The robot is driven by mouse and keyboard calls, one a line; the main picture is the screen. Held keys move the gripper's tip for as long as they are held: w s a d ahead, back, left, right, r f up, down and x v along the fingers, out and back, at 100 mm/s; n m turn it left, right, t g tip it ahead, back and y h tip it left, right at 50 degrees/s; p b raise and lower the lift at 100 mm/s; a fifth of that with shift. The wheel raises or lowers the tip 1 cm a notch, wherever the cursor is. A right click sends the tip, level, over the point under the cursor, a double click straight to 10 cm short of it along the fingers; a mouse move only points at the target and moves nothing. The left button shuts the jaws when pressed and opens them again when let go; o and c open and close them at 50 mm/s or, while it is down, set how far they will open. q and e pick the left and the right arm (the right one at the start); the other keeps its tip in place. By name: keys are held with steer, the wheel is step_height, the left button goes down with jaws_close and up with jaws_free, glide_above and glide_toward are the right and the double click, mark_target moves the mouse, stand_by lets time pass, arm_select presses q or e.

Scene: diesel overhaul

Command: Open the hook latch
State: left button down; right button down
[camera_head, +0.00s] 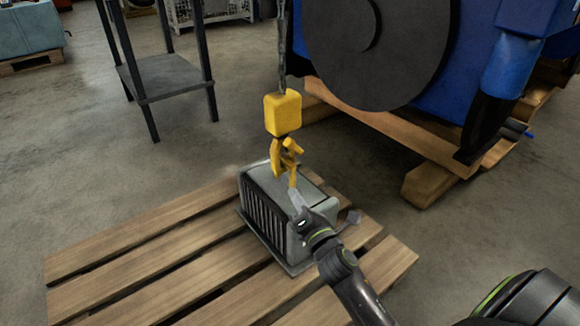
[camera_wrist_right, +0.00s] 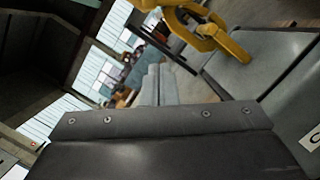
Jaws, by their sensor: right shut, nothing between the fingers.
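A yellow hook (camera_head: 278,158) hangs on a yellow block (camera_head: 283,114) from a chain, over a grey ribbed box. A small yellow piece that looks like its latch (camera_head: 292,146) sits at the hook's right side; I cannot tell for sure whether it is open or closed. My right gripper (camera_head: 294,196) is shut and empty, its fingertips just below the hook in the picture. In the right wrist view the closed fingers (camera_wrist_right: 158,85) point past the yellow hook (camera_wrist_right: 228,42), which shows at the upper right; contact is unclear. My left gripper is out of view.
The grey ribbed box (camera_head: 265,215) stands on a wooden pallet (camera_head: 140,258). A chain (camera_head: 282,50) rises from the block. A big blue machine with a dark disc (camera_head: 375,45) stands at the back right on timber. A dark metal stand (camera_head: 168,77) is at the back left. Bare floor lies between.

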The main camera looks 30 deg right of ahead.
steer(key=w+d+r, duration=0.1)
steer(key=w+r, duration=0.1)
steer(key=w, duration=0.3)
steer(key=w+d+r, duration=0.2)
steer(key=w, duration=0.3)
steer(key=shift+d+b, duration=0.3)
steer(key=shift+b, duration=0.15)
steer(key=shift+w, duration=0.1)
steer(key=shift+r, duration=0.1)
steer(key=shift+r+m+p, duration=0.15)
steer(key=shift+m+p, duration=0.25)
steer(key=shift+p, duration=0.05)
